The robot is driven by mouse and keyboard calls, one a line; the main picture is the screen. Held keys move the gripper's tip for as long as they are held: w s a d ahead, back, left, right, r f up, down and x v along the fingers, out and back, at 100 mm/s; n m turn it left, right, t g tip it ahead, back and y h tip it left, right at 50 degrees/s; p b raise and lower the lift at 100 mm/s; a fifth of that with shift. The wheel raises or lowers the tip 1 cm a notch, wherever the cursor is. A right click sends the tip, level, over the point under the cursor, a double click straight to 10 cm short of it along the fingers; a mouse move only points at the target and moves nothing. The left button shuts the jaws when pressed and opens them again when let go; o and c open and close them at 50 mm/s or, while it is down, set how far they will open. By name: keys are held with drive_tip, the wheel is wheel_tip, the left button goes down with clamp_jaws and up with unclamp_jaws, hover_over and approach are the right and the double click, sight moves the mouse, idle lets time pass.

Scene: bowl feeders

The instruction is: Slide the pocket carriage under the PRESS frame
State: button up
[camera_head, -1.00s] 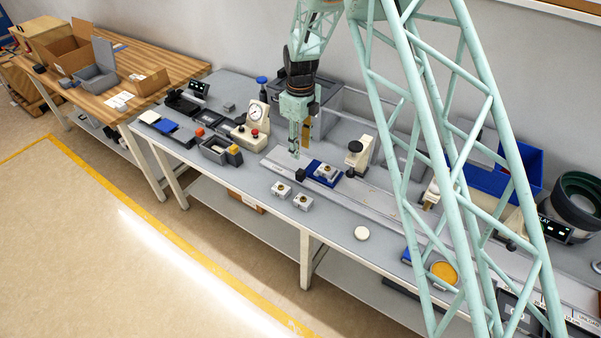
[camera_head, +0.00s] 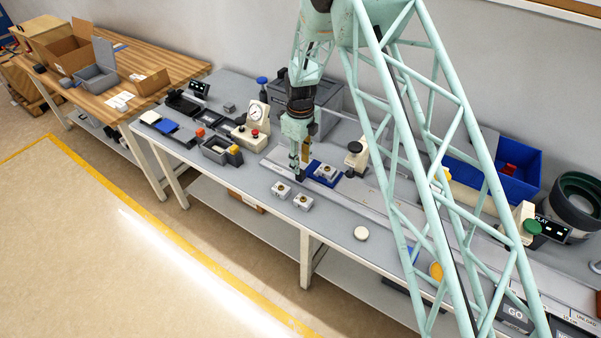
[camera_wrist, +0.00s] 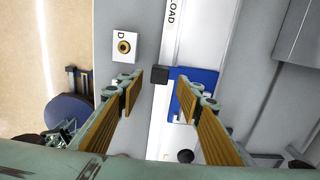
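The pocket carriage is a blue block (camera_head: 326,180) on the light rail, with a pale metal part on top and a black handle block (camera_head: 300,174) at its left end. In the wrist view the blue carriage (camera_wrist: 205,78) is partly hidden by the right finger. My gripper (camera_head: 298,168) is low over the handle. In the wrist view its fingers (camera_wrist: 158,88) are apart, with the black handle (camera_wrist: 160,74) between their tips and a gap on both sides. A cream frame with a black knob (camera_head: 356,158) stands behind the carriage; no PRESS label is readable.
A gauge stand (camera_head: 254,122) and grey bin (camera_head: 219,151) are left. A green-knobbed frame (camera_head: 526,222) stands far right. A white disc (camera_head: 361,233) lies near the front edge.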

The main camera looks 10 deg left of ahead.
drive_tip(key=shift+f+p, duration=0.4)
drive_tip(key=shift+f, duration=2.65)
